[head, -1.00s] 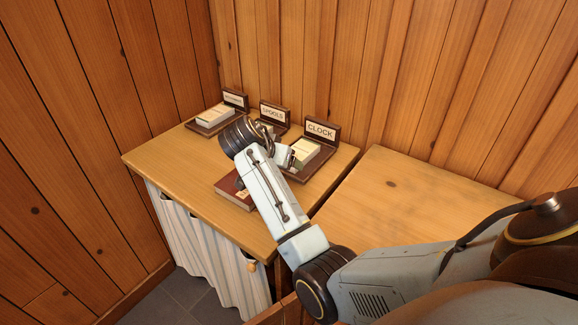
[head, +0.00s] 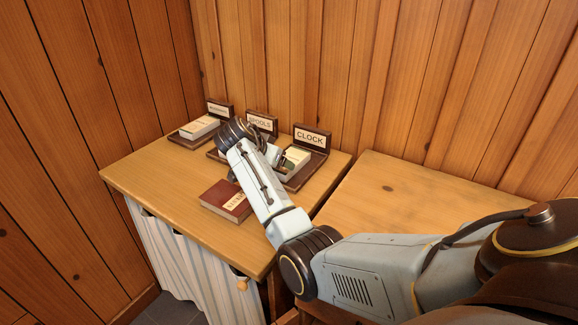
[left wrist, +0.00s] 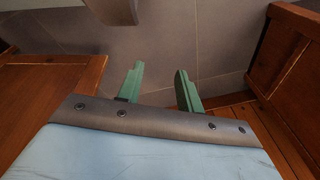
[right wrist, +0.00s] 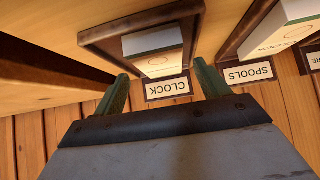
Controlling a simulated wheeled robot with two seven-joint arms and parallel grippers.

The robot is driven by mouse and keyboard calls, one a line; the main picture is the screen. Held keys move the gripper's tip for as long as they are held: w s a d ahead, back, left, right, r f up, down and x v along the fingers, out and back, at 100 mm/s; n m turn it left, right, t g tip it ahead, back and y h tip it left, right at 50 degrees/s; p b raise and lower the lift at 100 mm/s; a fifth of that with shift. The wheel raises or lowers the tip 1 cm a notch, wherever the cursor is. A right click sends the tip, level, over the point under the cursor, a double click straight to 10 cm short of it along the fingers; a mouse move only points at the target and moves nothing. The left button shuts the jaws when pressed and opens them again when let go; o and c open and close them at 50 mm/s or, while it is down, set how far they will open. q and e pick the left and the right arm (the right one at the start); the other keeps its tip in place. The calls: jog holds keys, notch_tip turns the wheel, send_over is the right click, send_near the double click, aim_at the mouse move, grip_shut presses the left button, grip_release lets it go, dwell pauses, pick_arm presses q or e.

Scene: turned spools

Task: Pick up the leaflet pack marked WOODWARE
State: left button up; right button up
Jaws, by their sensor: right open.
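The leftmost tray (head: 180,141) on the table holds a cream leaflet pack (head: 199,127). Its sign (head: 219,109) is too small to read fully in the head view; at the right edge of the right wrist view a sign (right wrist: 314,60) shows only "RE". My right gripper is open and empty, pointing at the CLOCK tray; in the right wrist view its fingers (right wrist: 161,72) are spread below the pack (right wrist: 153,52) there, apart from it as far as I can tell. My left gripper (left wrist: 160,70) is open and empty over the floor, out of the head view.
The SPOOLS tray (right wrist: 240,40) stands between the leftmost and the CLOCK tray (head: 322,158); my right arm partly hides it. A bare wooden surface (head: 400,205) is to the right. Plank walls stand behind.

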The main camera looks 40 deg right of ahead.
jog(key=b+x, duration=0.1)
jog(key=x, duration=0.3)
jog(key=shift+s+d+b, duration=0.15)
jog(key=shift+b, duration=0.15)
jog(key=shift+d+f, duration=0.4)
jog(key=shift+f, duration=0.05)
pick_arm(q)
jog(key=w+r, duration=0.3)
jog(key=r, duration=0.1)
jog(key=shift+w+d+r, duration=0.1)
jog(key=shift+w+d, duration=0.1)
jog(key=shift+d, duration=0.1)
pick_arm(e)
jog(key=c, duration=0.8)
jog(key=shift+r, duration=0.1)
